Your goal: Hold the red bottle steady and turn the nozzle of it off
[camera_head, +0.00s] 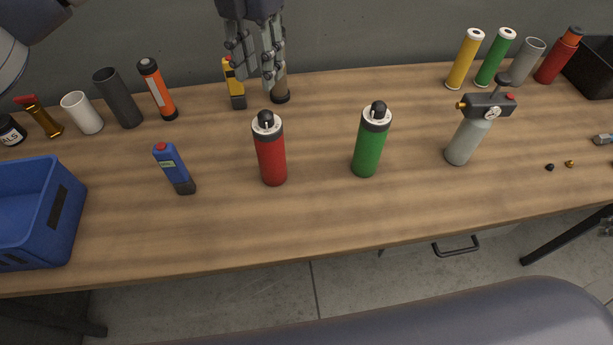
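A red bottle (271,158) stands upright on the wooden table near the middle. It has a white collar and a black nozzle (266,121) on top. A matching green bottle (369,150) stands to its right. My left gripper (254,78) hangs from the top of the view, fingers pointing down. Its fingers are spread, with nothing between them. My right gripper is not in view.
On the table (310,215) are a blue device (174,168), a grey sprayer bottle (464,143) and a blue bin (65,215). Several cylinders line the back edge, including a darker red bottle (553,65) with an orange top. The table's front strip is clear.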

